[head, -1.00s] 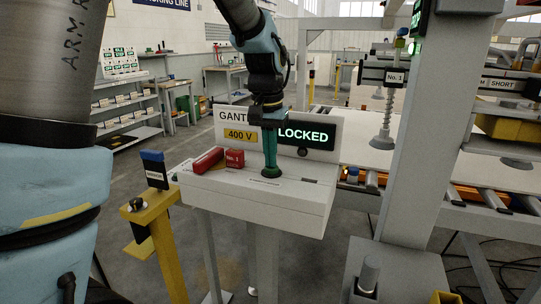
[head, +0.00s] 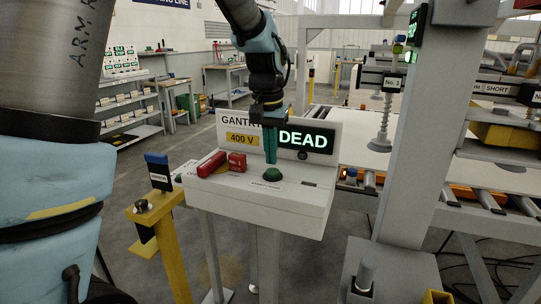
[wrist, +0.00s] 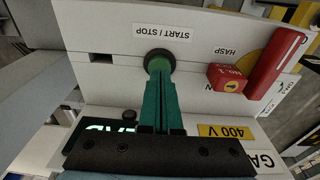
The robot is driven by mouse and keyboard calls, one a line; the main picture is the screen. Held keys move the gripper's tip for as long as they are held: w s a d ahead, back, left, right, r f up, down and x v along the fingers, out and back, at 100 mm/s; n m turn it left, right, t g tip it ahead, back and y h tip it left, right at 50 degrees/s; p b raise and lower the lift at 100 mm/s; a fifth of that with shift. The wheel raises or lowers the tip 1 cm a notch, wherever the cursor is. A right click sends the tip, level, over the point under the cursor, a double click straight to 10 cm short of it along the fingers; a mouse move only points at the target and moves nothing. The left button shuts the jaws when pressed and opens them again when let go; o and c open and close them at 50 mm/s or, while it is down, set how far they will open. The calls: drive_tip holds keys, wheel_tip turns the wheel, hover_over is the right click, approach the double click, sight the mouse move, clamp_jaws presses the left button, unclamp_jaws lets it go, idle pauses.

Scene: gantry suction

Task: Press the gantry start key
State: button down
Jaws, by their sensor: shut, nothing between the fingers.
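The gantry start key is a round dark green button (head: 272,174) on the sloped top of a white control box (head: 240,194). In the wrist view the button (wrist: 159,61) sits beside a label reading START / STOP. My gripper (head: 270,160) has its green fingers shut and empty, pointing down at the button. The tips look just above it in the head view; in the wrist view they overlap it, so the gap is hard to judge. The display (head: 304,140) behind reads DEAD in green.
A red lock block (head: 237,162) and a red bar (head: 211,164) lie left of the button, near the HASP label. A yellow post (head: 164,243) stands left of the box. The grey gantry column (head: 405,165) and a roller conveyor stand right.

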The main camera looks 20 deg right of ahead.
sight(269, 177)
wheel_tip(269, 177, up, 10)
drive_tip(key=b, duration=0.3)
drive_tip(key=shift+s+a+r, duration=0.2)
drive_tip(key=shift+s+a, duration=0.05)
drive_tip(key=shift+a, duration=0.05)
drive_tip(key=shift+f, duration=0.1)
idle(0.8)
drive_tip(key=w+a+f+n, duration=0.1)
drive_tip(key=a+f+n, duration=0.1)
drive_tip(key=a+f, duration=0.55)
drive_tip(key=w+a+f+n, duration=0.15)
drive_tip(key=a+f, duration=0.25)
drive_tip(key=a, duration=0.6)
drive_tip(key=s+a+f+n, duration=0.2)
drive_tip(key=s+a+f, duration=0.1)
drive_tip(key=a, duration=0.3)
drive_tip(key=s+a+f+n+t, duration=0.1)
drive_tip(key=s+a+f+n, duration=0.1)
drive_tip(key=s+a+f, duration=0.2)
drive_tip(key=shift+a+f+y, duration=0.15)
drive_tip(key=shift+a+y, duration=0.15)
drive_tip(key=shift+a, duration=0.85)
